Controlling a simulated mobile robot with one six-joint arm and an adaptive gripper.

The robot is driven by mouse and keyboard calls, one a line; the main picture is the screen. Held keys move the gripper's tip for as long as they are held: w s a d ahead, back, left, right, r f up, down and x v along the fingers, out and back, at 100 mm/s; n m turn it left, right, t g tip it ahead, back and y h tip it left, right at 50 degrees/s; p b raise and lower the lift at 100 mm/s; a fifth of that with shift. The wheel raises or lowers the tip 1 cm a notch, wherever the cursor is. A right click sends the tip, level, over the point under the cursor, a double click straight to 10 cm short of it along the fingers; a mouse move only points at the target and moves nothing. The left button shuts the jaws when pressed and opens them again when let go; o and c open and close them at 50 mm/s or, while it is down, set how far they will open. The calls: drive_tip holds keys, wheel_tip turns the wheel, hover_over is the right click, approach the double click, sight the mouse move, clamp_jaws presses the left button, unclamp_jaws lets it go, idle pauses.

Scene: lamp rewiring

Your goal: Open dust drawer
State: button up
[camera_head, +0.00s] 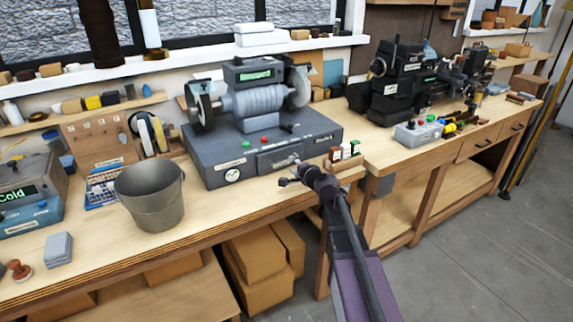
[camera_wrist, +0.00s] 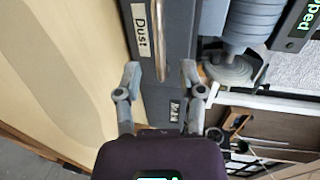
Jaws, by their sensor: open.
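The dust drawer (camera_head: 268,160) is a dark grey panel in the front of the grinder's base (camera_head: 215,166). It looks flush with the base, though my arm's end partly covers it in the head view. In the wrist view a white "Dust" label (camera_wrist: 140,33) lies left of a long silver handle (camera_wrist: 159,45). My gripper (camera_head: 287,173) is just in front of the drawer. In the wrist view my gripper (camera_wrist: 160,78) is open, one finger on each side of the handle's line near its lower end. I cannot tell whether the fingers touch anything.
A grey bucket (camera_head: 152,197) stands on the bench (camera_head: 235,203) left of the grinder. A small wooden holder with bottles (camera_head: 345,154) sits close to the right of my gripper. The bench front left of my gripper is clear. Cardboard boxes (camera_head: 257,256) lie below.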

sight(287, 162)
drive_tip(key=shift+b+x, duration=0.4)
drive_tip(key=shift+x, duration=2.05)
clamp_jaws()
drive_tip(key=shift+s, duration=0.1)
